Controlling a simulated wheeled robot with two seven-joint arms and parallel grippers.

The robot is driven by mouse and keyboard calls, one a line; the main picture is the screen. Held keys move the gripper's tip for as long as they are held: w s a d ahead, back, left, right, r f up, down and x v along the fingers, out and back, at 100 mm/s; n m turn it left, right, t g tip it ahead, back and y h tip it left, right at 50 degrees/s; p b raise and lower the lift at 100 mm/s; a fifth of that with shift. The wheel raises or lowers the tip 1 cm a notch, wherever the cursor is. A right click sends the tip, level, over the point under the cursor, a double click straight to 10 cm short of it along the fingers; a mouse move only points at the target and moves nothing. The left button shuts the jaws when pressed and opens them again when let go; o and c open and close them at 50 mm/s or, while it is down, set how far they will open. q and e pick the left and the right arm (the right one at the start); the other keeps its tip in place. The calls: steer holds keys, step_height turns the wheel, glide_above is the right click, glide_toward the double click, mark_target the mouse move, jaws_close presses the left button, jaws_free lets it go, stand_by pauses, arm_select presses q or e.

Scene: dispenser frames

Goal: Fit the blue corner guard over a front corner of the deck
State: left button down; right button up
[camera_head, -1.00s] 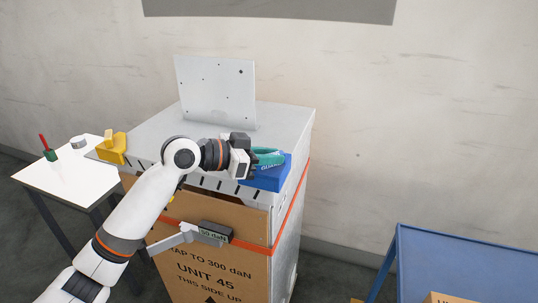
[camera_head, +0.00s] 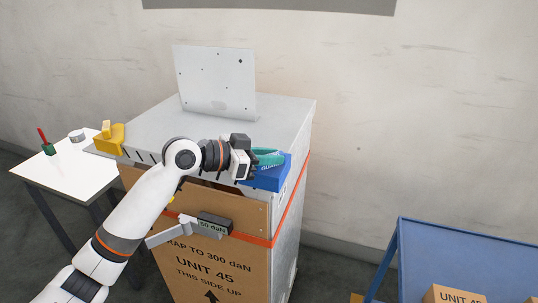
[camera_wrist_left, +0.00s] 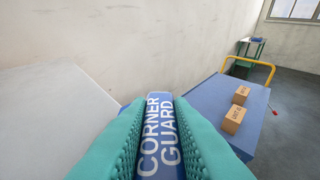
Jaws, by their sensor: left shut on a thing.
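The blue corner guard (camera_head: 268,180) is at the front right corner of the grey deck (camera_head: 275,117). My left gripper (camera_head: 268,158) reaches over the deck from the left, its teal fingers shut on the guard. In the left wrist view the guard (camera_wrist_left: 158,140) is between the two teal fingers, its white lettering readable, with the pale deck (camera_wrist_left: 45,115) to the left. The guard hides the deck corner, and I cannot tell whether it is seated on it or just above. My right gripper is not in view.
A yellow guard (camera_head: 110,140) sits at the deck's front left corner. A grey tensioner (camera_head: 214,224) and orange strap (camera_head: 250,239) cross the cardboard front. An upright plate (camera_head: 215,85) stands at the back. A white side table (camera_head: 75,172) is left; a blue cart (camera_head: 460,255) is right.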

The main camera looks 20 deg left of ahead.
arm_select(q)
steer(key=shift+f, duration=0.55)
steer(key=c, duration=1.2)
jaws_free()
steer(key=shift+s+a+r+b, duration=0.1)
steer(key=shift+s+a+b, duration=0.25)
steer(key=shift+a+b, duration=0.15)
steer(key=b+v, duration=0.3)
steer(key=v, duration=0.8)
steer(key=shift+b, duration=0.3)
steer(key=shift+d+r, duration=0.1)
